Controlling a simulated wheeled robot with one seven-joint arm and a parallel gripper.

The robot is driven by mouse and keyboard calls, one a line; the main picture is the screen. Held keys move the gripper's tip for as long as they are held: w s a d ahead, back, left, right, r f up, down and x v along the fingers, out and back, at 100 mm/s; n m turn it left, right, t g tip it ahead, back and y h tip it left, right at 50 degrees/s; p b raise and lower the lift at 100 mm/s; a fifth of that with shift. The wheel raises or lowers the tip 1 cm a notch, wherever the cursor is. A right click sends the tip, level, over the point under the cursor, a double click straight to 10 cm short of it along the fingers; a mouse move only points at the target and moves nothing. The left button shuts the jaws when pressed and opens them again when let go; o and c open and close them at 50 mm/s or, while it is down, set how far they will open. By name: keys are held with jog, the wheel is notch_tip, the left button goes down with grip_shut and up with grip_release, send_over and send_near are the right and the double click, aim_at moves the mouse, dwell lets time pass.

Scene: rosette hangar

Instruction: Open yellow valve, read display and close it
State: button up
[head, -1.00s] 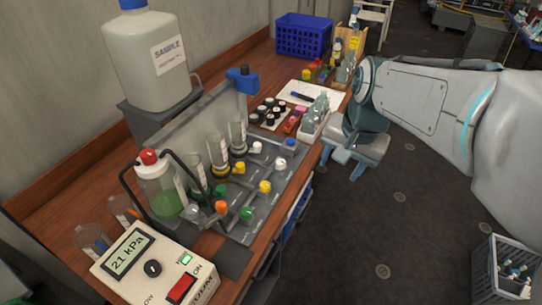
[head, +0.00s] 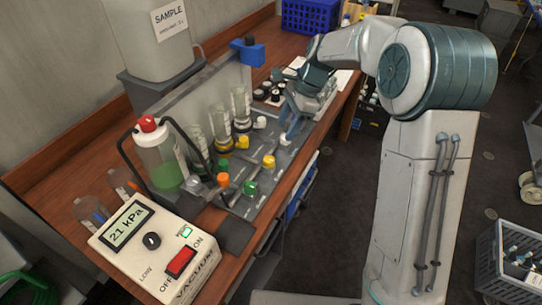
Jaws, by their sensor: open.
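A yellow valve knob (head: 268,161) sits on the grey manifold panel (head: 238,207) on the bench. A second yellow knob (head: 242,142) is further back, near the glass cylinders. The display (head: 127,227) on the white vacuum box at the lower left reads 21 kPa. My gripper (head: 288,137) is open, pointing down over the far right end of the panel, just beyond and right of the front yellow knob. It appears apart from that knob. My gripper and wrist hide the far end of the valve row.
Orange (head: 223,180) and green (head: 250,188) knobs stand close to the yellow one. Glass cylinders (head: 217,125) and a capped bottle (head: 157,155) with black tubing stand behind. A red switch (head: 180,262) is on the vacuum box. A blue crate (head: 310,16) is at the back.

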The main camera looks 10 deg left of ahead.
aim_at(269, 159)
jog(key=p+x, duration=0.1)
jog(key=x, duration=1.1)
jog(key=shift+f, duration=0.2)
jog(key=c, duration=1)
